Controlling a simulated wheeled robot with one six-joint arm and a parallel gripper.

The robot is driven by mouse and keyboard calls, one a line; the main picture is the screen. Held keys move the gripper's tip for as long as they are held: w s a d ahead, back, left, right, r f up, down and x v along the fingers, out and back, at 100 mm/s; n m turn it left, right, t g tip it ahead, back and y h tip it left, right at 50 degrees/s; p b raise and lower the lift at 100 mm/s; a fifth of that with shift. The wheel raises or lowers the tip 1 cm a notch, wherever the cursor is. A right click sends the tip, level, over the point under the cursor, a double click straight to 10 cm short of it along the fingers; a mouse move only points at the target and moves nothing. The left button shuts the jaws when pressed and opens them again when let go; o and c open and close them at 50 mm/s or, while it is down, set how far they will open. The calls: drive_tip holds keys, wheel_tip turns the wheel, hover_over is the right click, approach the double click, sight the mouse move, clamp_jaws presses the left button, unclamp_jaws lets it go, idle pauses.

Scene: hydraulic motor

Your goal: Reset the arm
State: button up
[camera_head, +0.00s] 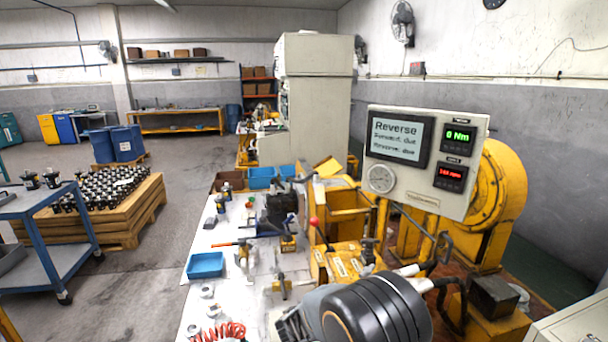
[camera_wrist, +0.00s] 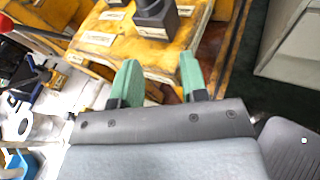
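My gripper (camera_wrist: 160,82) shows in the wrist view with two green-tipped fingers apart and nothing between them. Beyond the fingers is the yellow labelled bench block (camera_wrist: 135,50) with a dark lever base (camera_wrist: 157,20) on it. In the head view my arm's dark rounded link fills the lower middle, in front of the yellow test stand (camera_head: 350,262); the fingers cannot be made out there. The control panel (camera_head: 425,160) on the stand reads "Reverse", "0 Nm" in green and a red rpm value. A red-knobbed lever (camera_head: 314,222) stands left of the panel.
The white workbench (camera_head: 225,262) carries a blue tray (camera_head: 205,265), blue bins (camera_head: 262,177), tools and a red coiled hose (camera_head: 218,332). A blue cart (camera_head: 45,230) and a wooden pallet of parts (camera_head: 95,205) stand left. The floor between them and the bench is clear.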

drive_tip(key=s+d+m+g+y, duration=0.2)
drive_tip(key=s+d+m+g, duration=0.1)
drive_tip(key=s+m+g, duration=0.3)
drive_tip(key=s+d+m+g+y, duration=0.3)
drive_tip(key=s+m, duration=0.5)
drive_tip(key=s, duration=0.1)
drive_tip(key=s+r+m+t+y+b, duration=0.1)
drive_tip(key=s+r+m+t+y, duration=0.1)
drive_tip(key=s+r+m+y, duration=0.4)
drive_tip(key=shift+s+r+m+t, duration=0.3)
drive_tip(key=shift+s+r+m, duration=0.55)
drive_tip(key=shift+m, duration=1.45)
